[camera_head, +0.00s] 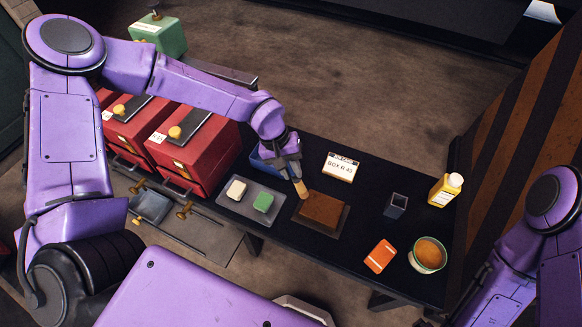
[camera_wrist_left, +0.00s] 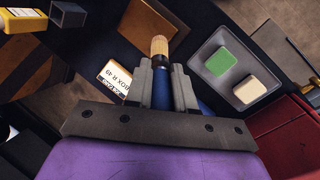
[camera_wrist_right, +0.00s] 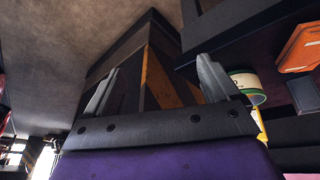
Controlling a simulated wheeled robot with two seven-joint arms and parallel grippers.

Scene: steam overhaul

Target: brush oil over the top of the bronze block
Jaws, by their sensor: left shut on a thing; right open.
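My left gripper (camera_head: 292,165) is shut on a brush (camera_head: 300,188), whose tan end points down at the block's far left corner. The tan end also shows just beyond the fingertips in the left wrist view (camera_wrist_left: 159,46). I cannot tell whether it touches the block. My right gripper (camera_wrist_right: 155,80) is open and empty, away from the block.
A grey tray (camera_head: 239,210) holds a white and a green block. Red boxes (camera_head: 190,145) stand left. A blue container (camera_head: 262,166) sits behind my left gripper.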

